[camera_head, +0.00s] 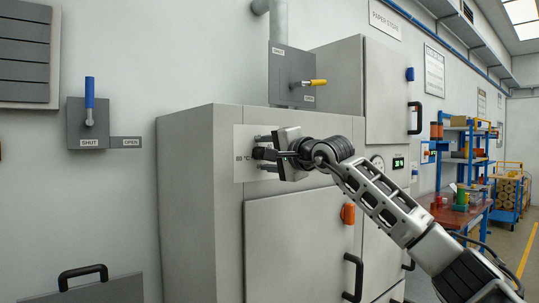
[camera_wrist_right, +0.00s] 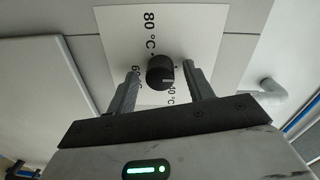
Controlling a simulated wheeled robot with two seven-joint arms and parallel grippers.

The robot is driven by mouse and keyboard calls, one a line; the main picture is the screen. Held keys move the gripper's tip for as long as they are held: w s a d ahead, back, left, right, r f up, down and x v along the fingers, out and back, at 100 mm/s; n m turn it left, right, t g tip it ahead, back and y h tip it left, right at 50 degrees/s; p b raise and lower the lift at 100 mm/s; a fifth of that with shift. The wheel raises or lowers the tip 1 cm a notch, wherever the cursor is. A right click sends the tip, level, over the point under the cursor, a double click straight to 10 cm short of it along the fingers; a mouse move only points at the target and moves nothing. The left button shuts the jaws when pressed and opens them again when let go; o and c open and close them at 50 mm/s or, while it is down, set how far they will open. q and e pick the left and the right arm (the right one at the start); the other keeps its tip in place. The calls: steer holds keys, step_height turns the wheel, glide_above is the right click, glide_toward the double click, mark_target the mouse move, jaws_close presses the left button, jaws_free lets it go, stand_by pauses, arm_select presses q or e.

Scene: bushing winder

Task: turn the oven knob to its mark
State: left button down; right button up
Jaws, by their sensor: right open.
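The oven knob (camera_wrist_right: 159,71) is a black round knob with a light pointer line, on a white dial plate (camera_wrist_right: 190,20) marked in °C, with "80 °C" readable in the right wrist view. In the head view the plate (camera_head: 241,168) is on the upper front of the grey oven (camera_head: 185,190). My right gripper (camera_wrist_right: 160,85) is open, with one finger on each side of the knob and a visible gap to each. In the head view my right gripper (camera_head: 266,153) covers most of the knob and dial. My left gripper is not in view.
An orange latch (camera_head: 348,214) and black door handle (camera_head: 353,277) are below the dial. A grey box with a yellow lever (camera_head: 315,82) is above the oven. A blue lever (camera_head: 90,100) is on the left wall. A small green display (camera_head: 398,163) is at right.

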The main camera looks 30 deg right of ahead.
arm_select(q)
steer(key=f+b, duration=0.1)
steer(key=b, duration=0.2)
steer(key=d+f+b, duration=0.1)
steer(key=b, duration=0.1)
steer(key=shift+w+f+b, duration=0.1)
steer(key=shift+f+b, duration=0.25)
steer(key=shift+b, duration=0.05)
arm_select(e)
steer(key=s+d, duration=0.1)
steer(key=s, duration=1.5)
steer(key=shift+d+r, duration=0.25)
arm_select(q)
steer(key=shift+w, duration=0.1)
arm_select(e)
steer(key=shift+w, duration=0.15)
